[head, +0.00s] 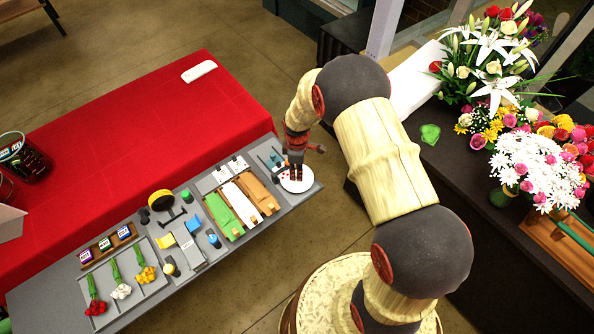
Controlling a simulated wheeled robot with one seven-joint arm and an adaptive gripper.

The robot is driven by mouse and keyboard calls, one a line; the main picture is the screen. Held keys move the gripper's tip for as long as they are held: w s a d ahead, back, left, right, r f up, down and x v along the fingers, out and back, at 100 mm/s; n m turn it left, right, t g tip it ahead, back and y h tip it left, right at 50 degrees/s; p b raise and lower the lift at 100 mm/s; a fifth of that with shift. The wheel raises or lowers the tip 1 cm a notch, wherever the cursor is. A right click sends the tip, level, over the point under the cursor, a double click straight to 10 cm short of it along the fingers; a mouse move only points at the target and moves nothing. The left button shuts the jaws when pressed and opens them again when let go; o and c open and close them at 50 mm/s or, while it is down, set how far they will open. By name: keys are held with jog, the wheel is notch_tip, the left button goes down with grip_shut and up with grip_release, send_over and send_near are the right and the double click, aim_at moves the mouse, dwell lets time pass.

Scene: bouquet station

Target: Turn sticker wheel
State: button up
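A white round disc (306,184), which looks like the sticker wheel, lies at the right end of the grey work surface. My gripper (296,173) points down over the disc, with its dark fingers near the disc's middle. The fingers cover part of the disc. At this size I cannot tell whether they touch it, or whether they are open or shut.
Left of the disc are a wooden tray with green, white and tan rolls (242,204), a yellow tape roll (160,200) and small tools. Flower bunches (122,291) lie farther left. A red cloth table (120,130) is behind. Bouquets (530,160) stand on the dark counter at right.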

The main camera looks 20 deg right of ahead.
grip_shut()
jog(key=shift+m, duration=0.3)
jog(key=m+b, duration=0.1)
jog(key=m, duration=0.2)
jog(key=shift+m, duration=0.3)
jog(key=m+b, duration=0.1)
jog(key=m, duration=0.2)
jog(key=shift+m, duration=0.3)
jog(key=m+b, duration=0.1)
jog(key=m, duration=0.7)
jog(key=shift+m, duration=0.3)
